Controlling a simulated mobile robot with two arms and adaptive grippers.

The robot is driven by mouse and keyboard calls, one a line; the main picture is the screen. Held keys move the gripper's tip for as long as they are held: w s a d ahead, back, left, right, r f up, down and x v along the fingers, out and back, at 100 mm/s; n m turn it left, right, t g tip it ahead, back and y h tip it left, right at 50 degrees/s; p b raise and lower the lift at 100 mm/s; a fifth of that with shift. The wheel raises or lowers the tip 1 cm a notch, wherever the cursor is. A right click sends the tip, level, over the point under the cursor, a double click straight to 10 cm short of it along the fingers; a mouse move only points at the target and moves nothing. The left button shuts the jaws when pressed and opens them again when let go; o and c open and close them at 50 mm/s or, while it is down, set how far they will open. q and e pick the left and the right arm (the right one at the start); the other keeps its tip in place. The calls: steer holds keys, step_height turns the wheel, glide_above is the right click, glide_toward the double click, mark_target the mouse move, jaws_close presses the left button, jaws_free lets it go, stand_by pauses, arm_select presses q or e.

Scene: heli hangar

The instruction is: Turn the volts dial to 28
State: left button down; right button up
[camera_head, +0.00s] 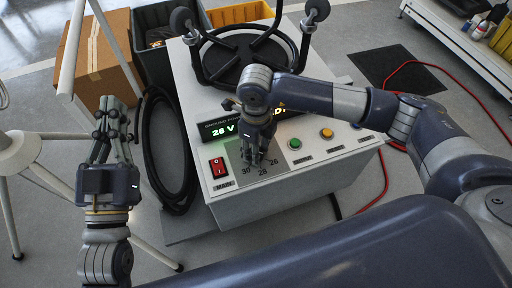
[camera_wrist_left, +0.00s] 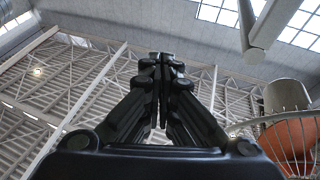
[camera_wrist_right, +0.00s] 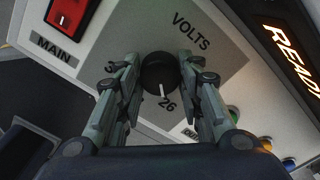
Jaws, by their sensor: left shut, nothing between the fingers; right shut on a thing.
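The black volts dial (camera_wrist_right: 159,72) sits on the grey panel of the power unit under the word VOLTS. Its white pointer line points down toward the printed 26 in the right wrist view. The green display (camera_head: 223,130) reads 26 V. My right gripper (camera_head: 255,158) is shut on the dial, one finger on each side; in the right wrist view the fingers (camera_wrist_right: 157,82) cover part of the printed scale. My left gripper (camera_head: 113,122) is shut and empty, held left of the unit; its fingertips meet in the left wrist view (camera_wrist_left: 161,62).
The red MAIN switch (camera_head: 217,167) is left of the dial; green (camera_head: 295,144) and yellow (camera_head: 326,133) buttons are right of it. A black cable coil (camera_head: 166,150) hangs between my left gripper and the unit. A cardboard box (camera_head: 101,62) stands behind.

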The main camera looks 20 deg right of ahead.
steer(key=m+p, duration=0.2)
steer(key=m, duration=0.3)
steer(key=shift+r, duration=0.1)
steer(key=m+p, duration=0.2)
steer(key=m, duration=0.1)
steer(key=shift+m, duration=0.4)
arm_select(q)
steer(key=s+a+f+g+y, duration=0.2)
steer(key=f+g, duration=0.3)
steer(key=f, duration=0.4)
steer(key=s+a+f+g+y, duration=0.1)
steer(key=s+a+f+g, duration=0.1)
steer(key=f+g, duration=0.4)
steer(key=shift+s+f+y, duration=0.3)
steer(key=shift+f+y, duration=0.1)
steer(key=shift+f, duration=1.45)
arm_select(e)
steer(key=shift+m, duration=0.3)
steer(key=o, duration=1.1)
arm_select(q)
steer(key=shift+d, duration=0.1)
